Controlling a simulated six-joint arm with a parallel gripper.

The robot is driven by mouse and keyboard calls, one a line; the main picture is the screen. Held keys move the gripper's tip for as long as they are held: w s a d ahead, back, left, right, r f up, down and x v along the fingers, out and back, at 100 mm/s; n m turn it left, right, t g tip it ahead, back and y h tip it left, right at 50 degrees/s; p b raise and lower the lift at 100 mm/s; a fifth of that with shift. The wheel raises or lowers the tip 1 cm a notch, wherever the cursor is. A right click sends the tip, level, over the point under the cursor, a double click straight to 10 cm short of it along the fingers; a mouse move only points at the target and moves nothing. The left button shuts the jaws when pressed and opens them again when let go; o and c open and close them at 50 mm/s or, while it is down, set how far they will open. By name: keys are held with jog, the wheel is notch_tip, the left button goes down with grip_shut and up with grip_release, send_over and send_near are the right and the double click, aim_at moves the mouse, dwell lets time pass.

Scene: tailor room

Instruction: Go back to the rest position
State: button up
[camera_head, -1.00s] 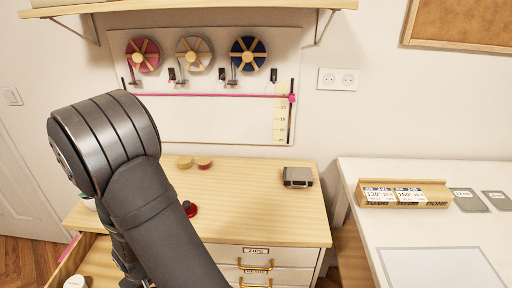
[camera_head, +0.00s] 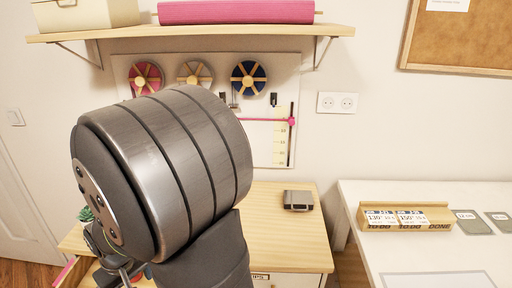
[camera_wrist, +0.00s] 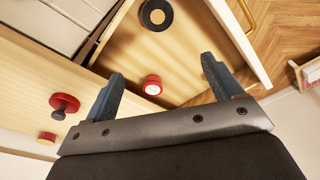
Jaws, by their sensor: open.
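My gripper (camera_wrist: 162,82) is open and empty in the wrist view, its two blue-grey fingers spread wide apart. It points down over an open wooden drawer (camera_wrist: 232,38). A small red-rimmed round piece with a pale top (camera_wrist: 153,86) shows between the fingers, below them. A black disc with a tan centre (camera_wrist: 156,14) lies in the drawer farther off. In the head view my dark arm covers much of the dresser, and the gripper is mostly hidden at the lower left.
A red knob-like piece (camera_wrist: 64,105) and a red-and-wood piece (camera_wrist: 46,138) stand on the dresser top. A grey case (camera_head: 299,200) sits on the dresser (camera_head: 283,233). A shelf (camera_head: 200,32) with a pink roll (camera_head: 236,12) is above. A white table (camera_head: 352,192) stands at right.

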notch_tip(320, 180, up, 12)
jog(key=w, duration=0.2)
jog(key=shift+a, duration=0.25)
jog(key=shift+f, duration=0.1)
jog(key=o, duration=0.4)
jog(key=shift+c, duration=0.2)
jog(key=shift+s+f+n, duration=0.1)
jog(key=shift+n, duration=0.2)
